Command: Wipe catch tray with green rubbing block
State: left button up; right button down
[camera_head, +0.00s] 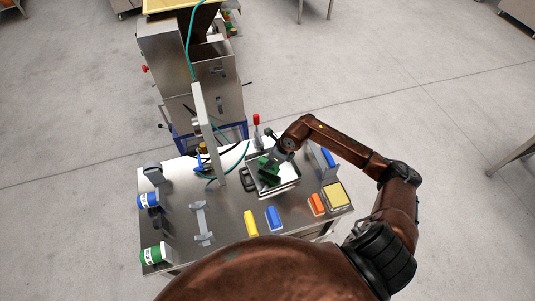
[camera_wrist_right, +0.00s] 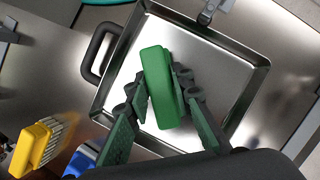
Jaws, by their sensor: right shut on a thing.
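The catch tray (camera_wrist_right: 235,65) is a square shallow metal tray with a dark handle on its left side. In the head view the tray (camera_head: 288,188) lies at the middle of the steel table. The green rubbing block (camera_wrist_right: 158,85) is inside the tray outline, over its floor; I cannot tell whether it touches the floor. My right gripper (camera_wrist_right: 165,108) is shut on the block, with a finger on each side of it. In the head view my right gripper (camera_head: 268,168) is over the tray and partly hides it. My left gripper is not in view.
Blue (camera_head: 149,200) and green (camera_head: 154,254) containers lie left. A steel machine (camera_head: 205,85) stands behind.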

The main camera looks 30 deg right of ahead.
notch_tip(320, 180, up, 3)
jog(key=shift+s+f+p, duration=0.15)
jog(key=shift+f+p, duration=0.05)
jog(key=shift+p, duration=0.4)
jog(key=shift+r, duration=0.3)
jog(key=shift+r+p, duration=0.6)
jog(key=shift+r, duration=0.6)
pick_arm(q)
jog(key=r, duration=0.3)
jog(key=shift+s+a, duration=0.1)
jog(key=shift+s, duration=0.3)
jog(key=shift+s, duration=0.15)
